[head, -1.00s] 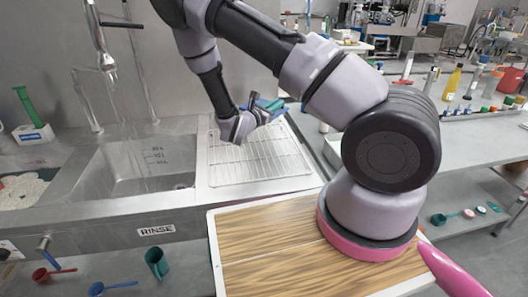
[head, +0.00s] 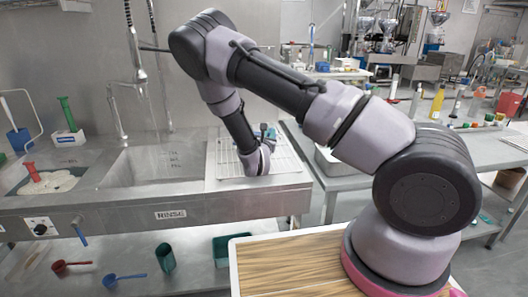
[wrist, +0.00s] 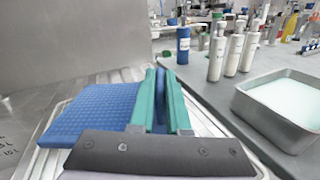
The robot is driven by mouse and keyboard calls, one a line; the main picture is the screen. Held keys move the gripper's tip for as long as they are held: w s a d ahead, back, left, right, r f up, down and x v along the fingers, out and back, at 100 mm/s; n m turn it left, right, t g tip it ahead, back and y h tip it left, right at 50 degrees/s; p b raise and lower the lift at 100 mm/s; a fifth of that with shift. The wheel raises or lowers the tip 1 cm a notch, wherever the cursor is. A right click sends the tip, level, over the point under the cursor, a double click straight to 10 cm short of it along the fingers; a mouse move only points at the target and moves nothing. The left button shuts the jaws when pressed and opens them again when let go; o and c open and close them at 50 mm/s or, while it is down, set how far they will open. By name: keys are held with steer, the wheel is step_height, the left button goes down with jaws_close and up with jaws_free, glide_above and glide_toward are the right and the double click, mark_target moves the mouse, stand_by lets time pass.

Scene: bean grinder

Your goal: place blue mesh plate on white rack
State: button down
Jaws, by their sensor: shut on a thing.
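The blue mesh plate (wrist: 90,112) fills the left middle of the wrist view, lying roughly flat. My gripper (wrist: 160,92) is shut, its teal fingers on either side of a blue part of the plate. In the head view my gripper (head: 268,133) is over the white rack (head: 228,166), and the wrist hides most of the plate. The white wire rack lies on the steel drainboard right of the sink. Its wires also show beside the plate in the wrist view (wrist: 205,122). I cannot tell whether the plate touches the rack.
The sink basin (head: 150,170) is left of the rack, with a faucet (head: 140,85) above it. A steel tray of pale liquid (wrist: 285,105) and several bottles (wrist: 217,50) stand on the right bench. A wooden board (head: 290,265) is in front.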

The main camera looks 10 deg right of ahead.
steer(key=shift+f, duration=3.45)
steer(key=c, duration=0.9)
jaws_free()
steer(key=shift+f, duration=0.15)
